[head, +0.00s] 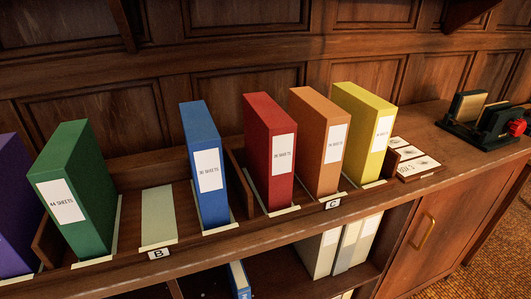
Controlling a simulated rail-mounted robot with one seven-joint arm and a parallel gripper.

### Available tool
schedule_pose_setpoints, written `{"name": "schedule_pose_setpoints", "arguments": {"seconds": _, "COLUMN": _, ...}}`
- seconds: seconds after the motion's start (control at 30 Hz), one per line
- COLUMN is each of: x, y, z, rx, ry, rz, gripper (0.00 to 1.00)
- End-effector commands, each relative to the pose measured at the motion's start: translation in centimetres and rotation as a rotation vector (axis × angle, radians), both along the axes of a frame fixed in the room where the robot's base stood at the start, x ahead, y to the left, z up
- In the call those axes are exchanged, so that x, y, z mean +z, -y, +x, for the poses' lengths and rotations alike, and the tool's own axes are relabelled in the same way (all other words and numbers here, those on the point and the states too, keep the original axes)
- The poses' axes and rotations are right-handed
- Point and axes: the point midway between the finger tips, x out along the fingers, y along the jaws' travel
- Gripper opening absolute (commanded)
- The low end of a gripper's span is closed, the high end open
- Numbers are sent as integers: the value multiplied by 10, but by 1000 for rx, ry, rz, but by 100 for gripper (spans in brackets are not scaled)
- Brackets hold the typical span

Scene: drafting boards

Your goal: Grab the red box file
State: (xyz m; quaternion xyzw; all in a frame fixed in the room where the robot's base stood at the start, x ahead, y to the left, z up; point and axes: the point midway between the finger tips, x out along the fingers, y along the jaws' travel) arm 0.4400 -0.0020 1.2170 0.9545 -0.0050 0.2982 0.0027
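The red box file (268,140) stands upright on the wooden shelf top, in the section marked C. Its spine has a white label that appears to read "28 sheets". It stands on a pale base strip, with the orange box file (320,135) close on its right. A low wooden divider (233,172) is on its left, with the blue box file (204,160) beyond. Its top and spine are unobstructed. My gripper is not in view.
Yellow (365,125), green (75,185) and purple (14,215) box files also stand on the shelf. An empty pale strip (158,215) lies between green and blue. White cards (412,160) and a dark device with a red knob (487,120) sit at right. A panelled wall rises behind.

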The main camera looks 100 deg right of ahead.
Motion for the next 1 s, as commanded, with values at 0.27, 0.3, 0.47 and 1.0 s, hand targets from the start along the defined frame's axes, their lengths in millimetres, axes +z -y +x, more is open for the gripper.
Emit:
{"name": "schedule_pose_setpoints", "arguments": {"seconds": 0.27, "x": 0, "y": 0, "z": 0, "rx": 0, "ry": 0, "rz": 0, "gripper": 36}}
{"name": "schedule_pose_setpoints", "arguments": {"seconds": 0.3, "x": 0, "y": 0, "z": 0, "rx": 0, "ry": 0, "rz": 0, "gripper": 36}}
{"name": "schedule_pose_setpoints", "arguments": {"seconds": 0.47, "x": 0, "y": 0, "z": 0, "rx": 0, "ry": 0, "rz": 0, "gripper": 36}}
{"name": "schedule_pose_setpoints", "arguments": {"seconds": 1.0, "x": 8, "y": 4, "z": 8, "rx": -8, "ry": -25, "rz": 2, "gripper": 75}}
